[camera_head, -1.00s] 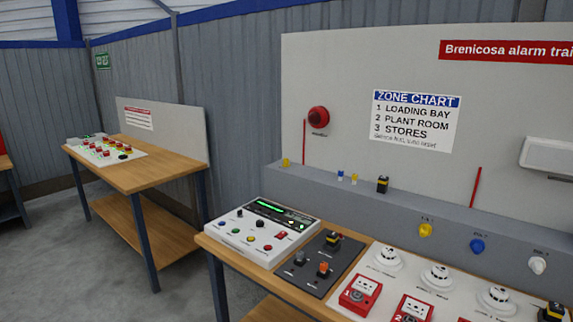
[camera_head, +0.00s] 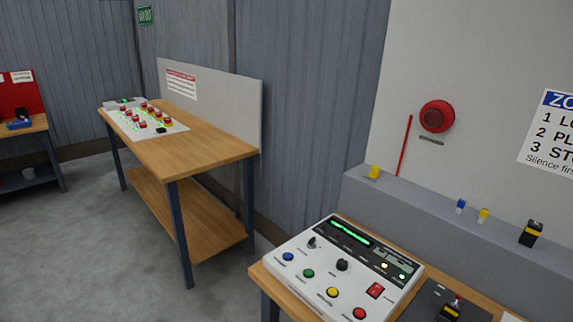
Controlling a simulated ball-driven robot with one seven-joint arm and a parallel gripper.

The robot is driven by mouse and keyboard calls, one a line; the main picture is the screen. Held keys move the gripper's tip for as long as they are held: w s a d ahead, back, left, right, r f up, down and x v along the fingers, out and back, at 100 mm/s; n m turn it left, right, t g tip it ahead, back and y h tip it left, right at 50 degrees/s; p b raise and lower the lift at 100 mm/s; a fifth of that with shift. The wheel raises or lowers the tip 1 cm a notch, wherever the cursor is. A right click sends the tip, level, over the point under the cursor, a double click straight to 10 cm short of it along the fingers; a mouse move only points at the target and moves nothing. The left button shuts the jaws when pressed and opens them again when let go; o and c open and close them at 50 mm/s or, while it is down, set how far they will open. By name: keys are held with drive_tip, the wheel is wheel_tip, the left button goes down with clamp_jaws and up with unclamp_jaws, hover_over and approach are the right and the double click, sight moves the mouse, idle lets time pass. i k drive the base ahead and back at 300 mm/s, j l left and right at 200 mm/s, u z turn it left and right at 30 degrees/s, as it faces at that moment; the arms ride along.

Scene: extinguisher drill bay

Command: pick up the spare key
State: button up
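I cannot make out a spare key for certain in this view. Small items stand on the grey ledge (camera_head: 420,215) behind the near bench: a yellow piece (camera_head: 374,172) at its left end, a small blue and white piece (camera_head: 461,206), a small yellow and white piece (camera_head: 483,215), and a black and yellow block (camera_head: 531,233). They are too small to tell whether any is a key. My gripper is not in view.
A control panel (camera_head: 345,268) with coloured buttons sits on the near wooden bench, beside a dark plate (camera_head: 428,300). A red sounder (camera_head: 437,116) is on the pale board. Another bench (camera_head: 205,150) with a button panel stands left. Grey floor (camera_head: 80,230) is clear at left.

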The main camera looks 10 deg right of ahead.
sight(375, 170)
drive_tip(key=i+j+u, duration=0.2)
drive_tip(key=i+u, duration=0.3)
drive_tip(key=i, duration=0.5)
drive_tip(key=i+l+u, duration=0.15)
drive_tip(key=i+u, duration=0.3)
drive_tip(key=i, duration=0.5)
drive_tip(key=i+l+z, duration=0.1)
drive_tip(key=i+z, duration=0.35)
drive_tip(key=i+j+z, duration=0.15)
drive_tip(key=i+z, duration=0.25)
drive_tip(key=i, duration=0.15)
drive_tip(key=i+j+z, duration=0.25)
drive_tip(key=i+z, duration=0.2)
drive_tip(key=i+l+z, duration=0.1)
drive_tip(key=i+z, duration=0.15)
drive_tip(key=z, duration=0.2)
drive_tip(key=i+z, duration=0.25)
drive_tip(key=z, duration=0.2)
drive_tip(key=i+z, duration=0.2)
drive_tip(key=z, duration=0.25)
drive_tip(key=i+j+z, duration=0.25)
drive_tip(key=z, duration=0.2)
drive_tip(key=i+j+z, duration=0.2)
drive_tip(key=z, duration=0.25)
drive_tip(key=i+j+z, duration=0.3)
drive_tip(key=i, duration=0.2)
drive_tip(key=i+j+z, duration=0.3)
drive_tip(key=i, duration=0.15)
